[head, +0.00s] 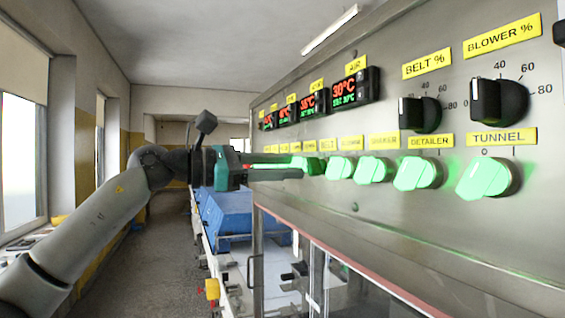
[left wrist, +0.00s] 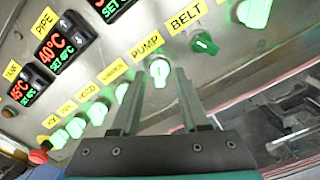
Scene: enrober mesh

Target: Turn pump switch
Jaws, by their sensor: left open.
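The pump switch (left wrist: 158,72) is a pale, lit knob below the yellow PUMP label (left wrist: 145,46) in the left wrist view. My left gripper (left wrist: 158,80) is open, with one finger to each side of the switch in that view. I cannot tell whether either finger touches it. In the head view my left gripper (head: 299,168) reaches to the panel from the left, and its fingers largely hide the pump switch there. My right gripper is not in view.
The steel panel (head: 400,190) carries a row of lit green switches. The belt switch (left wrist: 204,43) beside the pump switch is darker. Temperature displays (head: 350,90) sit above, and black dials (head: 500,100) at right. A red knob (left wrist: 37,157) is at lower left.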

